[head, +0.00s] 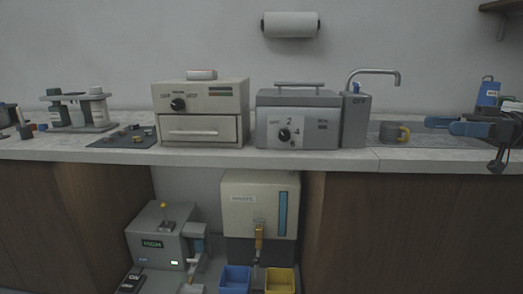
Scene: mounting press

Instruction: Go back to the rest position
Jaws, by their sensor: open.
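My gripper (441,126) is at the right edge of the head view, in front of the worktop. Its two blue fingers point left and stand apart, with nothing seen between them. The dark hand behind the fingers reaches past the front edge of the worktop in the picture, and the rest of my arm is out of view.
On the worktop (330,158) stand a beige drawer unit (200,113), a grey dial unit (297,122) with a tap beside it, and a bottle stand (97,127). A blue bottle (488,93) is behind my gripper. Below are machines and blue and yellow bins (235,279).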

